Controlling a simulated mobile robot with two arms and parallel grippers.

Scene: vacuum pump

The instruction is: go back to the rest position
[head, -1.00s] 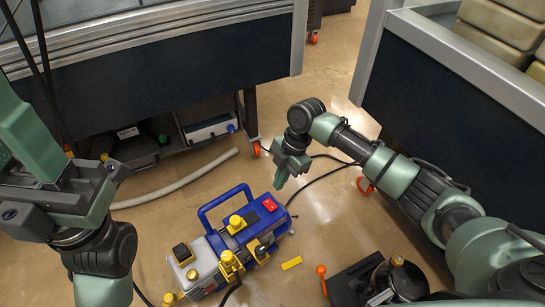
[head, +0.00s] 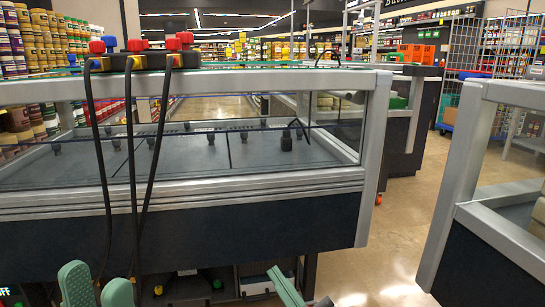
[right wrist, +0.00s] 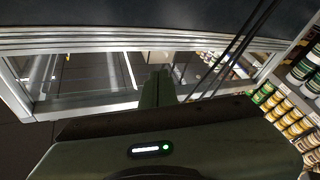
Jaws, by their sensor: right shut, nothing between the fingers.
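My left gripper (head: 97,287) shows at the bottom left of the head view. My right gripper (head: 287,287) shows at the bottom middle of the head view, partly cut off by the lower edge. In the right wrist view its green fingers (right wrist: 160,88) are together and empty, in front of the refrigerated case. The blue vacuum pump is out of view.
A long refrigerated case (head: 250,215) with a glass front stands ahead. Black hoses (head: 133,150) hang down its front from red and blue valve knobs (head: 135,45). A second case (head: 480,240) stands at right. Open floor (head: 395,255) lies between them.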

